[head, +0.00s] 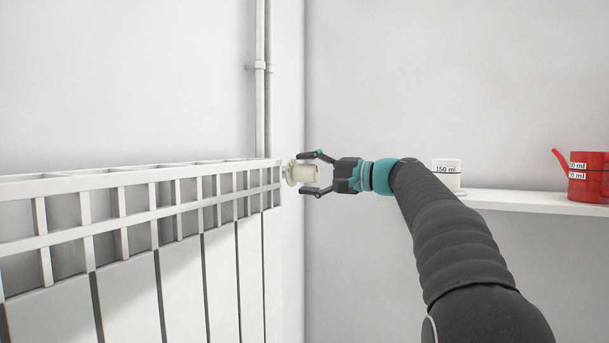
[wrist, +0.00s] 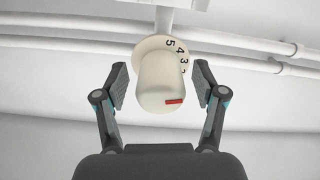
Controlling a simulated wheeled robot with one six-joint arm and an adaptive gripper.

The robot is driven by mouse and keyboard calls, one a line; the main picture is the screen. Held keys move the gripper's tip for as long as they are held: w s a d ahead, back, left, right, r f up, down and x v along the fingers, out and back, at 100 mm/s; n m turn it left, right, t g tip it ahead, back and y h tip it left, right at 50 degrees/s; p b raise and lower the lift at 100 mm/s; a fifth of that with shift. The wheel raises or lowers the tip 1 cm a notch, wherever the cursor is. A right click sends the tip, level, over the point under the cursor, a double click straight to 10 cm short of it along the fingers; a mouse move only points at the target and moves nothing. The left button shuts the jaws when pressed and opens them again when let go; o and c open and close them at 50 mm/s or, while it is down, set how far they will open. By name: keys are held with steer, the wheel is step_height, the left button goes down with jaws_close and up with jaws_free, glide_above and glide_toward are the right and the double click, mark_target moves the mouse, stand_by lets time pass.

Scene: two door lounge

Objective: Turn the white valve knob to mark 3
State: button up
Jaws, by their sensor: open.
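The white valve knob (head: 303,173) sticks out from the right end of the white radiator (head: 130,200). In the wrist view the knob (wrist: 165,85) is cream white with a red pointer line (wrist: 174,101) at its lower right. A collar (wrist: 150,48) behind it carries the marks 5, 4 and 3, with part of another below. The red line sits lower than the 3, past the partly hidden mark. My gripper (head: 309,173) is open, with one finger on either side of the knob. In the wrist view gaps show between the fingers (wrist: 165,84) and the knob.
Vertical pipes (head: 260,80) run up the wall behind the radiator. Wall between knob and shelf is bare.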

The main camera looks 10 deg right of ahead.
steer(key=v, duration=1.1)
steer(key=shift+s+d, duration=0.15)
steer(key=shift+d, duration=0.05)
